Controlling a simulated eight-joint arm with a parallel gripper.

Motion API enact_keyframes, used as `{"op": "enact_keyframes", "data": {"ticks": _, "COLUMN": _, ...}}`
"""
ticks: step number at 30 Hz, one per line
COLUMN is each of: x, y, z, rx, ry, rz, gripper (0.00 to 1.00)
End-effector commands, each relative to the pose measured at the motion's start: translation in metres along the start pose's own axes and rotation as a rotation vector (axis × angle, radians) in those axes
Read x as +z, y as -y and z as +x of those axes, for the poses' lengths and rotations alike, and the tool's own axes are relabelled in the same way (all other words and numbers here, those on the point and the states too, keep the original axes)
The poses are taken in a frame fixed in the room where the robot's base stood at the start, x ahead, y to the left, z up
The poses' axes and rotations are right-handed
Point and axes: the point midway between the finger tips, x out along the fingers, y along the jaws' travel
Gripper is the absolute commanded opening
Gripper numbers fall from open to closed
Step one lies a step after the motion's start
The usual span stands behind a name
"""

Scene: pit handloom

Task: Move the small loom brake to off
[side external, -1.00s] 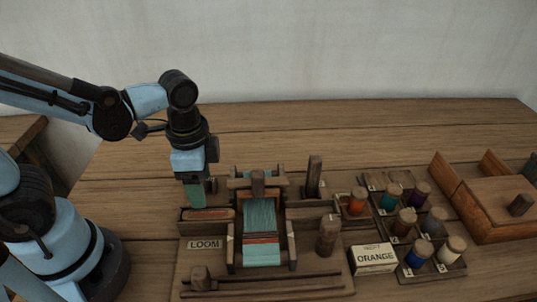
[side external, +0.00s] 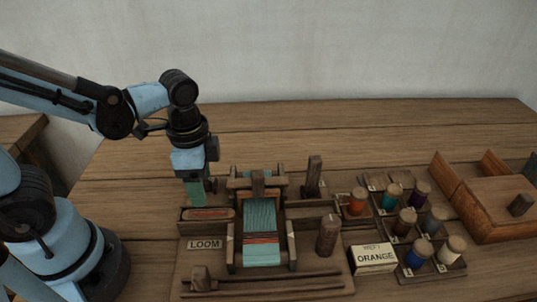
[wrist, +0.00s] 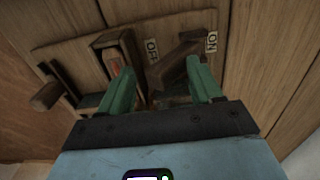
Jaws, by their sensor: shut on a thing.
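The small loom brake (wrist: 174,68) is a dark wooden lever in the wrist view, lying slanted between an OFF label (wrist: 151,49) on its left and an ON label (wrist: 212,42) on its right. My gripper (wrist: 160,70) has its green fingers on either side of the lever and is shut on it. The right finger is close against the lever; contact at the left finger is unclear. In the side view my gripper (side external: 195,192) points down at the loom's back left corner, behind the shuttle box (side external: 207,214). The brake is hidden there.
The loom (side external: 262,222) with teal warp stands right of my gripper. An upright post (side external: 315,175) and a round peg (side external: 327,236) rise on its right. The table behind is clear.

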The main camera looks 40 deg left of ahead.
Motion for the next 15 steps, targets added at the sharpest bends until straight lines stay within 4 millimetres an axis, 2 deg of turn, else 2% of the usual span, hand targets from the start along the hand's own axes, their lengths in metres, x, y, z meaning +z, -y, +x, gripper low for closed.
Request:
{"op": "enact_keyframes", "data": {"ticks": 5, "x": 0.002, "y": -0.004, "z": -0.001, "rx": 0.014, "ry": 0.002, "rz": 0.001, "gripper": 0.53}}
{"op": "enact_keyframes", "data": {"ticks": 15, "x": 0.001, "y": -0.002, "z": -0.029, "rx": 0.009, "ry": 0.001, "rz": -0.001, "gripper": 0.53}}
